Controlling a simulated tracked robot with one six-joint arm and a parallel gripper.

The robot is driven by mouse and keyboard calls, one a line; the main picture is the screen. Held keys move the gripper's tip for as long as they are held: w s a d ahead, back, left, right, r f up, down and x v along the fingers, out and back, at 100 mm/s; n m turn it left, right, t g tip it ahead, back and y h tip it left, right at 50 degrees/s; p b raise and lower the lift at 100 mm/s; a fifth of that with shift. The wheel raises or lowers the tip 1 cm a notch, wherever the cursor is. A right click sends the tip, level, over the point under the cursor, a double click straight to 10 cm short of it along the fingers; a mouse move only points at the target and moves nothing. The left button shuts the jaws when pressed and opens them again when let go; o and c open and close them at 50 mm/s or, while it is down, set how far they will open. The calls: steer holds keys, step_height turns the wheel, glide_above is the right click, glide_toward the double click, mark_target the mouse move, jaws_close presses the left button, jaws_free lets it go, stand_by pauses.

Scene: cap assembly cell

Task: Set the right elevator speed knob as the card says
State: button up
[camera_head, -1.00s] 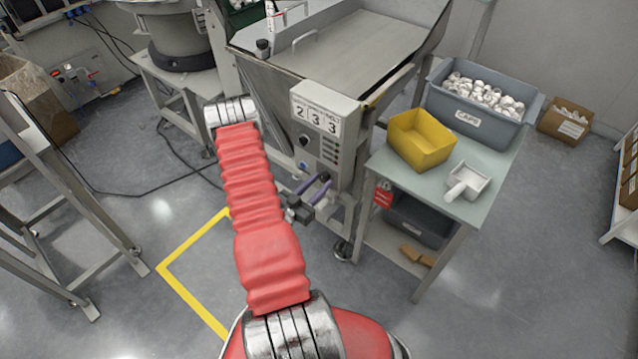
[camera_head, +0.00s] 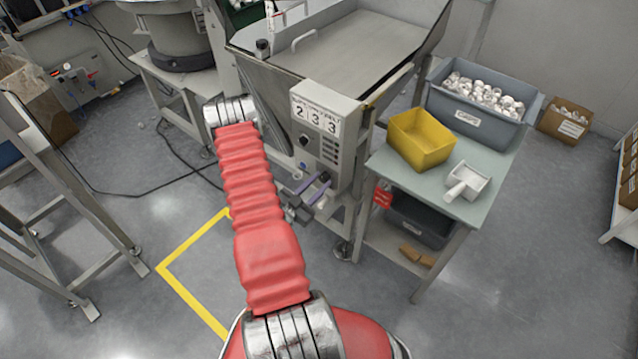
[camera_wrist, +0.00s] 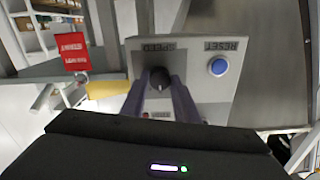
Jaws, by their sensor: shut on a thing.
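The speed knob (camera_wrist: 159,78) is small and dark, on a grey panel under an upside-down SPEED label in the wrist view. My gripper (camera_wrist: 160,88) has its two purple-grey fingers shut on it, one on each side. In the head view my gripper (camera_head: 320,180) is at the hopper's front, below the card box, and the knob is hidden there. The card (camera_head: 316,117) on the grey box shows 2, 3, 3 under a header too small to read. The knob's scale and exact setting cannot be read.
A blue RESET button (camera_wrist: 219,67) sits beside the knob on the panel. A red tag (camera_wrist: 73,52) hangs nearby. A side table (camera_head: 480,205) with a yellow bin (camera_head: 421,140), a scoop (camera_head: 467,182) and a grey cap crate (camera_head: 478,122) stands to the right.

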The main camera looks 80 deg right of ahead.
steer(key=shift+s+a, duration=0.1)
steer(key=shift+s, duration=0.05)
steer(key=o, duration=1.1)
steer(key=shift+c, duration=0.2)
steer(key=v, duration=1.3)
steer(key=shift+w+a, duration=0.25)
steer(key=shift+a, duration=0.05)
steer(key=shift+f, duration=0.1)
